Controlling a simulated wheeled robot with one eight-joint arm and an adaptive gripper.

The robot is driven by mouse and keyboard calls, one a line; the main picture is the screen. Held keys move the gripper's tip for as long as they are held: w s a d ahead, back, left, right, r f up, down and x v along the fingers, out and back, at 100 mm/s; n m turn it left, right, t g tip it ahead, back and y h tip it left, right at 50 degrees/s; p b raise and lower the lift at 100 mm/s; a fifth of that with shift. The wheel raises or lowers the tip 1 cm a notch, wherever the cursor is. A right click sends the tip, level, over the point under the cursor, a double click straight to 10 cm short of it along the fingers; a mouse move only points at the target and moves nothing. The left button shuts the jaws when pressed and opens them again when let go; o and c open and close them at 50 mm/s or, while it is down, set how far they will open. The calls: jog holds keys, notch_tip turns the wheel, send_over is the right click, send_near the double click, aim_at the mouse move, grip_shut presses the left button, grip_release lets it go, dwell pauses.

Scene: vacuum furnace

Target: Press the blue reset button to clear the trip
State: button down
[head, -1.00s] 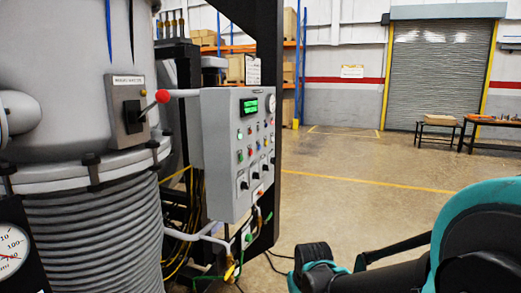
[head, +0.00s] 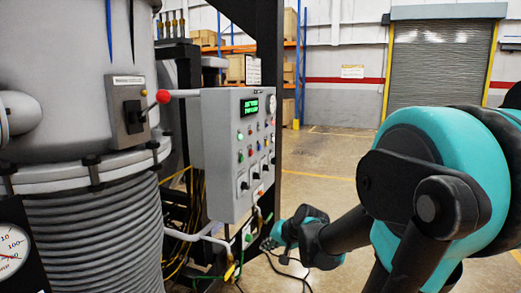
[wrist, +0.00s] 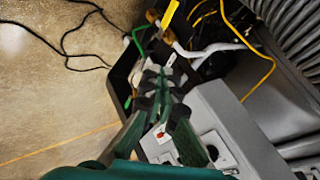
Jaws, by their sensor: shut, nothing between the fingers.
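The grey control panel (head: 228,205) stands left of centre in the head view, with a green-lit display (head: 248,106), coloured buttons and dark knobs on its face. The buttons are too small to single out the blue reset button with certainty. My gripper (head: 268,243) is low and to the right of the panel's lower edge, apart from the button rows in the picture. In the wrist view my gripper (wrist: 160,82) is shut and empty. The panel (wrist: 222,112) lies beside and beyond its fingers there, with a knob and a small red-orange part visible; the blue button is not discernible.
A red-ended lever (head: 163,96) projects from the furnace vessel (head: 60,80) left of the panel. Yellow, green and black cables (head: 180,245) hang below the panel, near my gripper. A dark upright frame stands behind it. Open floor (head: 330,160) lies to the right.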

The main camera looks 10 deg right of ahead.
jog(key=w+r+m+t+y, duration=0.2)
jog(key=w+r+m+t, duration=0.15)
jog(key=w+r, duration=0.55)
jog(key=m+t+h, duration=0.2)
jog(key=m+t, duration=0.5)
jog(key=m, duration=0.8)
send_near(260, 148)
jog(key=w+d, duration=0.3)
jog(key=d, duration=0.6)
jog(key=shift+a+r, duration=0.2)
jog(key=shift+a, duration=0.05)
jog(key=w+a, duration=0.4)
jog(key=a, duration=0.3)
jog(key=shift+w+a, duration=0.15)
jog(key=shift+a, duration=0.2)
jog(key=shift+w+a, duration=0.25)
jog(key=shift+a, duration=0.1)
